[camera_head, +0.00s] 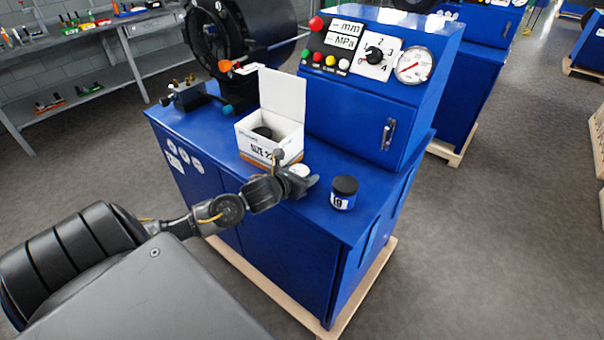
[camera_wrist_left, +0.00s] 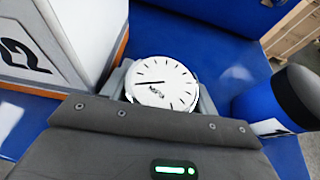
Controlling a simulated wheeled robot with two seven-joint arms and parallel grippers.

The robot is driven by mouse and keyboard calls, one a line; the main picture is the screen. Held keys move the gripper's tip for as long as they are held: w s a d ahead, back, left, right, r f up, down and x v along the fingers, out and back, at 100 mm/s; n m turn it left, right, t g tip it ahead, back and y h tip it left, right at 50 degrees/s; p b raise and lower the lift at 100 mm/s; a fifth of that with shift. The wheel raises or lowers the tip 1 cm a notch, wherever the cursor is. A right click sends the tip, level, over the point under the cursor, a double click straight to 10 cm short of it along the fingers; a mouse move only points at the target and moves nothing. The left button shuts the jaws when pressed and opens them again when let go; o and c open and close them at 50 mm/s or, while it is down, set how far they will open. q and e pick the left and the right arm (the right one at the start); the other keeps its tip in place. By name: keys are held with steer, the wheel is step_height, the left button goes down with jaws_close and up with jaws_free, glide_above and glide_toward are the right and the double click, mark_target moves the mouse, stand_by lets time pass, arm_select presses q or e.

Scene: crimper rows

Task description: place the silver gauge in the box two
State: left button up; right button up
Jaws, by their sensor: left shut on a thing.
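The silver gauge (camera_wrist_left: 162,83), a round dial with a white face and black marks, sits between the fingers of my left gripper (camera_head: 304,181). In the head view only a pale part of the gauge (camera_head: 299,170) shows above the gripper. The left gripper is shut on it over the blue cabinet top, just in front of the box. The white open box (camera_head: 256,143) marked "SIZE 2" stands on the cabinet with its lid raised and a dark thing inside. In the left wrist view the box (camera_wrist_left: 88,30) is close at the left. My right gripper is out of view.
A blue jar with a black lid (camera_head: 343,193) stands right of the left gripper; the wrist view shows it too (camera_wrist_left: 270,105). The blue control panel (camera_head: 365,90) rises behind the box.

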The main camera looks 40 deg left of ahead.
arm_select(q)
steer(key=shift+f, duration=0.15)
steer(key=o, duration=0.7)
steer(key=shift+o, duration=0.6)
